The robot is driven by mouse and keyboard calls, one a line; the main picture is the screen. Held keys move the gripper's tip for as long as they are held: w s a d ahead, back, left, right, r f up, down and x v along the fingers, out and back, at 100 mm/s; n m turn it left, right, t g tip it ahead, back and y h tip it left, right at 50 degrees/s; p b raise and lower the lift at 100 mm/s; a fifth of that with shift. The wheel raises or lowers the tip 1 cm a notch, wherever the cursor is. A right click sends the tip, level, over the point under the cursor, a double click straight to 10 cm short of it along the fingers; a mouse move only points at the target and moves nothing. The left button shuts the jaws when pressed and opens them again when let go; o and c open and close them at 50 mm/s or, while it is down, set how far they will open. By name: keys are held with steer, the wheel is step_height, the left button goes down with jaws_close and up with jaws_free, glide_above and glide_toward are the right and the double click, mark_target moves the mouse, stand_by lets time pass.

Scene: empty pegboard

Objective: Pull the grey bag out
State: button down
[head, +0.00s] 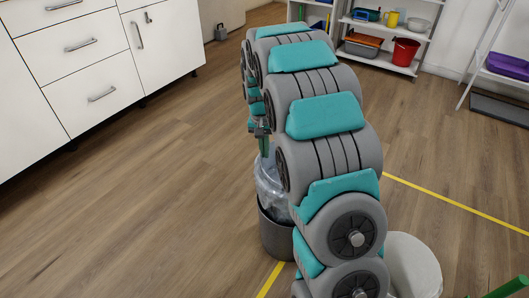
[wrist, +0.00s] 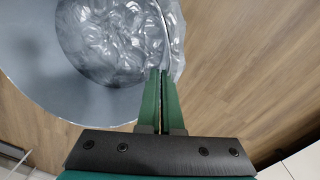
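The grey bag (head: 270,186) is a translucent, crinkled liner inside a dark grey round bin (head: 274,238) on the floor. My gripper (wrist: 161,72) points at the bag's edge. Its two green fingers are close together, with a thin fold of the bag running up from between their tips. In the head view my gripper (head: 264,155) is just above the bag, partly hidden by my arm. The bin's right side is hidden there too.
A white bin (head: 415,265) stands to the right, partly behind my arm. White drawers (head: 85,70) are at the left. Shelves with a red bucket (head: 403,52) stand at the back. A yellow line (head: 450,200) crosses the floor. The floor left of the bin is clear.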

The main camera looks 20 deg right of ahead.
step_height(320, 180, up, 14)
steer(key=p, duration=0.3)
steer(key=shift+f, duration=0.15)
stand_by(2.4)
steer(key=shift+s, duration=0.1)
